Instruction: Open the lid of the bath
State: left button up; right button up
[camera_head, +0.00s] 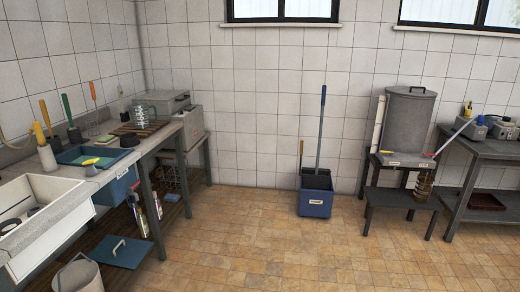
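Neither of my grippers shows in the head view. A grey metal box (168,104) with a flat top, which may be the bath, stands at the far end of the left bench against the back wall. Its lid (160,95) looks shut. A small dark handle or knob shows near its right side. A tall grey cylinder (408,122) with a shut, handled lid (411,91) stands on a dark stand at the right. I cannot tell for sure which of the two is the bath.
A white sink (45,222), brushes and a blue tray (95,157) line the left bench (150,150). A blue bucket (316,196) with a mop stands by the back wall. A dark step stool (400,198) and a table (485,152) are at the right. The middle floor is clear.

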aim_at(167, 102)
jog(key=i+u, duration=0.1)
jog(key=i, duration=0.5)
jog(key=i+l, duration=0.1)
jog(key=i, duration=0.45)
jog(key=i+u, duration=0.15)
jog(key=i, duration=0.45)
jog(key=i+l+u, duration=0.1)
jog(key=i, duration=0.45)
